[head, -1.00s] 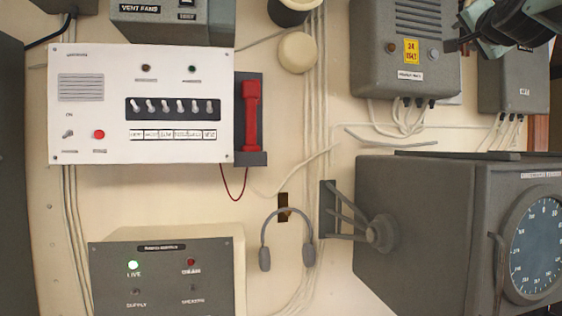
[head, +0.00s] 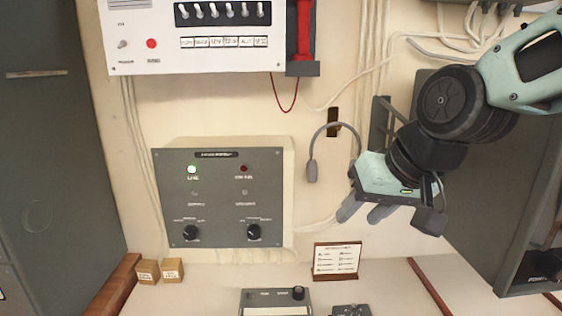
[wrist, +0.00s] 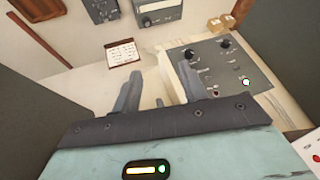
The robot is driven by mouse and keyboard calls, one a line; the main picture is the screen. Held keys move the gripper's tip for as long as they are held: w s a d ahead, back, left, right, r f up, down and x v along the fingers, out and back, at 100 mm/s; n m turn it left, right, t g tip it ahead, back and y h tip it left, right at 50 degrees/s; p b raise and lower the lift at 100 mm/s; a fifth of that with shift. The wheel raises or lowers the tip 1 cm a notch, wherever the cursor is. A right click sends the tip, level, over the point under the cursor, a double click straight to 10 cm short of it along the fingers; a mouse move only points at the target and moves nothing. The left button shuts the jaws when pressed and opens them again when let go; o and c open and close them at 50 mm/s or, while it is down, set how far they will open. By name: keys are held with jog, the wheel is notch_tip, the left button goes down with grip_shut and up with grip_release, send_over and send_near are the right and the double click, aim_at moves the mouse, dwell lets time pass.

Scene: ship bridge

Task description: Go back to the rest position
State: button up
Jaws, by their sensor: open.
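My gripper (head: 366,212) is at the right of the head view, in front of the wall and to the right of the grey control box with the green light (head: 222,215). Its two grey fingers are apart with nothing between them. The fingers also show in the wrist view (wrist: 160,85), open and empty, with the control box (wrist: 235,65) beyond them to the right. My gripper hides part of the headset (head: 312,168) hanging on the wall.
A large grey housing (head: 500,220) stands close at the right of my arm. A white panel (head: 140,45) with a red handset (head: 303,30) is above. A framed card (head: 337,260), two small boxes (head: 172,270) and a grey device (head: 275,302) are on the ledge below.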

jog(key=s+d+f+n+g+h, duration=0.1)
jog(key=s+f+n+g, duration=0.2)
jog(key=s+f, duration=0.45)
jog(key=s+f+n+g+h, duration=0.2)
jog(key=s+f+n, duration=0.15)
jog(key=s, duration=0.65)
notch_tip(320, 180, down, 10)
jog(key=s+b, duration=0.1)
jog(key=b, duration=0.8)
jog(key=shift+d, duration=0.2)
jog(key=shift+r+m, duration=0.1)
jog(key=shift+m, duration=0.15)
